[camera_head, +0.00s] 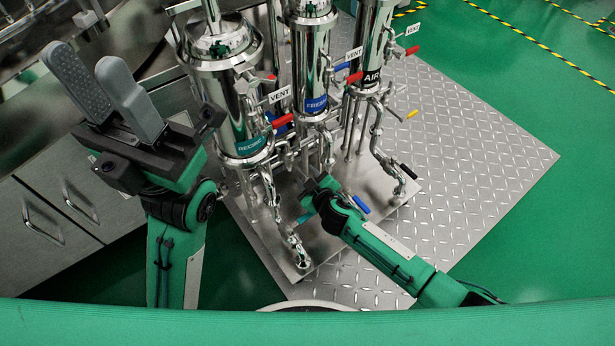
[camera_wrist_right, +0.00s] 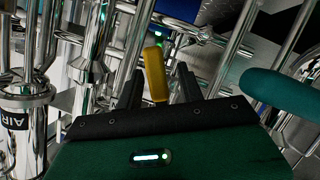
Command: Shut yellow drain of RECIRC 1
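The RECIRC filter housing (camera_head: 228,95) is a steel cylinder with a teal label; its number is not clear. In the right wrist view a yellow handle (camera_wrist_right: 155,74) stands between the two dark fingers of my right gripper (camera_wrist_right: 159,83). The fingers are apart, with a visible gap on the handle's right side; contact on the left is unclear. In the head view my right gripper (camera_head: 318,190) is low among the pipes, its fingers mostly hidden, and this yellow handle is not visible. My left gripper (camera_head: 88,62) is raised at the left, open and empty.
A teal handle (camera_head: 304,218) lies beside my right gripper; it also looms in the right wrist view (camera_wrist_right: 275,93). A blue handle (camera_head: 361,204) and a black one (camera_head: 407,171) are nearby. Another yellow handle (camera_head: 411,114) is by the AIR housing (camera_head: 373,50). Cabinets (camera_head: 65,215) stand left.

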